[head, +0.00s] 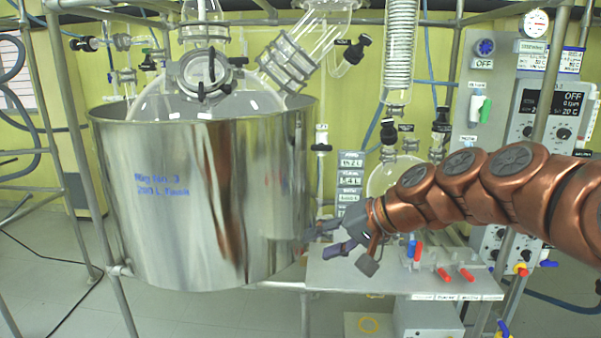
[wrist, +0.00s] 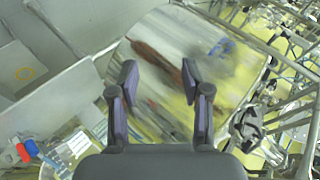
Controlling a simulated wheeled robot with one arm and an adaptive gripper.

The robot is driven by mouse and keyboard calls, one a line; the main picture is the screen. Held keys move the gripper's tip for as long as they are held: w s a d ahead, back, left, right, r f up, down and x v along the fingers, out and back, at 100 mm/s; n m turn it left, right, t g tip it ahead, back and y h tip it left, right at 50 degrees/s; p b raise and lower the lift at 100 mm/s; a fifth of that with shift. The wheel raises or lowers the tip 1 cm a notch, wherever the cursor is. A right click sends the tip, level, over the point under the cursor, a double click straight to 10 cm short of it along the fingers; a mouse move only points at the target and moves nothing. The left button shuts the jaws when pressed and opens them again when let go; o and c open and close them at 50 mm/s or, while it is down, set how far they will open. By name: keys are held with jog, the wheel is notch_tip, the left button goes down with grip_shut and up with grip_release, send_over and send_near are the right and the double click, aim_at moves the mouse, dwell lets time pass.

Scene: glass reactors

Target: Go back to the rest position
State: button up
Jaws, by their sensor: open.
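My gripper (head: 350,250) is open and empty in the head view, at the end of my copper-coloured arm reaching in from the right. It is just right of the lower side of the big steel vessel (head: 215,190), above or beside the grey shelf; the exact gap to the vessel cannot be told. In the wrist view my gripper (wrist: 158,80) has its two dark fingers apart with nothing between them. The shiny vessel wall (wrist: 230,50) fills the view beyond the fingers and reflects my arm.
A grey shelf (head: 340,278) carries several red and blue valve handles (head: 445,274) under my arm. Glass reactor parts (head: 285,65) stand above the vessel. A control panel (head: 553,110) with dials is at the right.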

jog(key=s+d+f+n+g+h, duration=0.1)
jog(key=s+d+f+g+h, duration=0.1)
jog(key=s+f, duration=0.55)
jog(key=s+d+f+n+g+h, duration=0.1)
jog(key=s+f+g+h, duration=0.2)
jog(key=s, duration=0.7)
jog(key=s+d+f+h, duration=0.2)
jog(key=s+d+f, duration=0.2)
jog(key=s, duration=0.3)
jog(key=s+d+f+g+h, duration=0.1)
jog(key=s+d+f+h, duration=0.1)
jog(key=s+d, duration=0.5)
jog(key=shift+s+f+m+g, duration=0.3)
jog(key=shift+s+f+m, duration=0.15)
jog(key=shift+f, duration=0.4)
jog(key=shift+a, duration=0.1)
